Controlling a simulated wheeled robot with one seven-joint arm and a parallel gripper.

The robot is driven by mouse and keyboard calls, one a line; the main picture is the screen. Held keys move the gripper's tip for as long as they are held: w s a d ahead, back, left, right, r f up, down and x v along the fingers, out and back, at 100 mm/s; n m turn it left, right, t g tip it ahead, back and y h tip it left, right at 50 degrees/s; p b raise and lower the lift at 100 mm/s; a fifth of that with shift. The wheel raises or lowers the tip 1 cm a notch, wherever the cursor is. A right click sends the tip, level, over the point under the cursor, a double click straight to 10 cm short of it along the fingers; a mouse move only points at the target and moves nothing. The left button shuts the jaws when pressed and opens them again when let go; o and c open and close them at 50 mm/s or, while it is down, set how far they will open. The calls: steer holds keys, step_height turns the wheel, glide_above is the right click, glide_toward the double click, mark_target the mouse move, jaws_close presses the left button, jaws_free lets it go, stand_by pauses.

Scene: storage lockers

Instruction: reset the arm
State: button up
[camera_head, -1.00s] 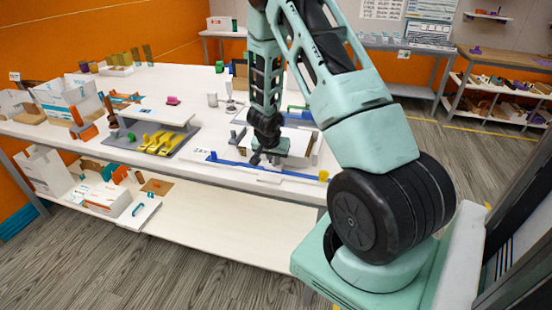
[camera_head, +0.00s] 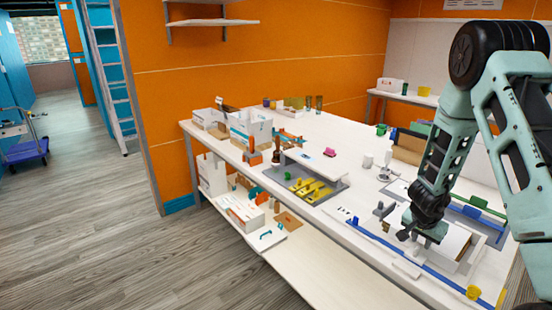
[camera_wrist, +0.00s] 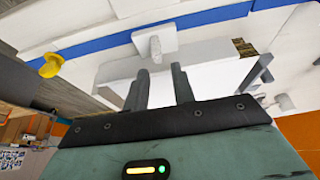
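My teal arm (camera_head: 447,150) reaches down over the right part of the white workbench (camera_head: 345,135). My gripper (camera_head: 404,234) hangs low over the near side of the bench, beside a white box-like piece (camera_head: 456,246). In the wrist view my gripper (camera_wrist: 160,88) shows two dark fingers standing apart with nothing held between them. A white piece with a small knob (camera_wrist: 154,46) lies beyond the fingertips. Whether the fingers touch anything below is hard to tell.
A blue rail (camera_head: 415,264) with a yellow knob (camera_head: 473,292) runs along the bench edge. Yellow pieces (camera_head: 310,190), a pink piece (camera_head: 330,152) and white boxes (camera_head: 250,130) stand to the left. Open floor (camera_head: 130,250) lies left.

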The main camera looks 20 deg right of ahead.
steer(key=w+a+r+n+t+y, duration=0.1)
steer(key=w+a+r+n, duration=0.15)
steer(key=a, duration=0.45)
steer(key=w+a+r+n+t+y, duration=0.1)
steer(key=w+a+r+n+y, duration=0.15)
steer(key=a, duration=0.55)
steer(key=s+a+r+n+y+b, duration=0.1)
steer(key=s+a+r+n, duration=0.15)
steer(key=a, duration=0.55)
steer(key=s+a+r+n+y, duration=0.15)
steer(key=a+r, duration=0.25)
steer(key=a, duration=0.5)
steer(key=s+a+r+n+g+y, duration=0.1)
steer(key=s+a+r+n, duration=0.2)
steer(key=s+a, duration=0.3)
steer(key=s+a+r+n+g, duration=0.2)
steer(key=s+a+n, duration=0.2)
steer(key=s+a, duration=0.1)
steer(key=s+r+n+h, duration=0.1)
steer(key=s+n, duration=0.1)
steer(key=s, duration=0.4)
steer(key=s+a+r+n+h+b, duration=0.1)
steer(key=s+n, duration=0.2)
steer(key=s, duration=0.3)
steer(key=shift+s+r+g, duration=0.4)
